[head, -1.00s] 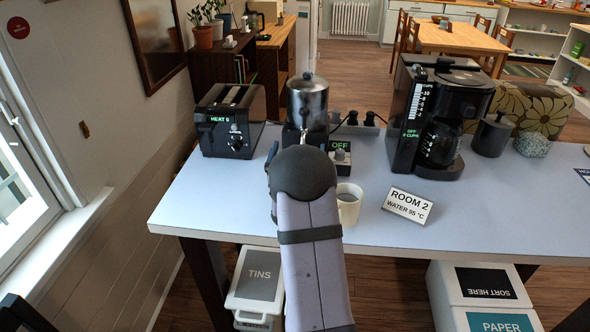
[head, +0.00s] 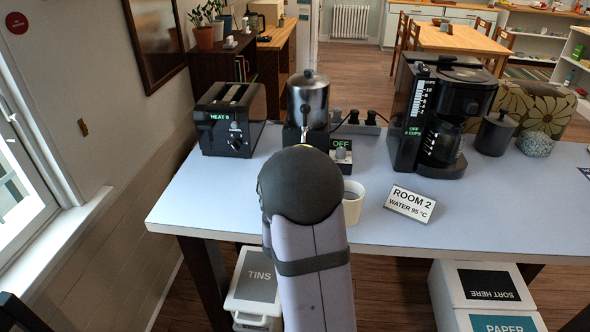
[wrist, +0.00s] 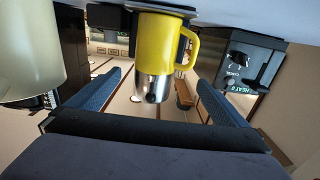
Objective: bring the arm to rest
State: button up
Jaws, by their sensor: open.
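My arm reaches out over the blue-grey table, and its dark rounded wrist hides my gripper in the head view. In the wrist view, which is upside down, my gripper (wrist: 155,100) is open with its two blue fingers apart and nothing held between them. A yellow mug (wrist: 160,45) with a handle stands beyond the fingers, in front of a steel pot (wrist: 153,88). The steel pot also shows in the head view (head: 308,97) on a dark base, and only a sliver of yellow shows above my wrist there.
A black toaster (head: 233,118) stands left of the pot. A cream cup (head: 352,202) is close to the right of my arm. A small sign (head: 409,203) and a coffee maker (head: 440,115) are farther right. The table's front left is clear.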

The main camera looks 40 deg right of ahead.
jog(key=w+a+n+y, duration=0.1)
jog(key=a+n+y, duration=0.1)
jog(key=a, duration=0.2)
jog(key=w+a+f+n+y, duration=0.1)
jog(key=w+a+n+y, duration=0.1)
jog(key=a, duration=0.2)
jog(key=w+a+f+n+t+y, duration=0.1)
jog(key=a+n+y, duration=0.1)
jog(key=a, duration=0.2)
jog(key=shift+w+a+n+y, duration=0.2)
jog(key=shift+a+n+y, duration=0.1)
jog(key=shift+a+y, duration=0.1)
jog(key=a+n+y, duration=0.1)
jog(key=a, duration=0.2)
jog(key=a+f+n+y, duration=0.1)
jog(key=a, duration=0.2)
jog(key=shift+f+n, duration=0.15)
jog(key=shift+n, duration=0.25)
jog(key=s+a+f+n+g+y+p, duration=0.2)
jog(key=s+a+g, duration=0.1)
jog(key=s+a, duration=0.2)
jog(key=s+a+f+n+g+y+p, duration=0.1)
jog(key=s+a+f+n+g+y, duration=0.15)
jog(key=s+a, duration=0.25)
jog(key=s+a+m+g+p, duration=0.1)
jog(key=s+m+g+p, duration=0.3)
jog(key=s, duration=1.3)
jog(key=m+g, duration=0.1)
jog(key=g, duration=0.3)
jog(key=shift+r, duration=0.3)
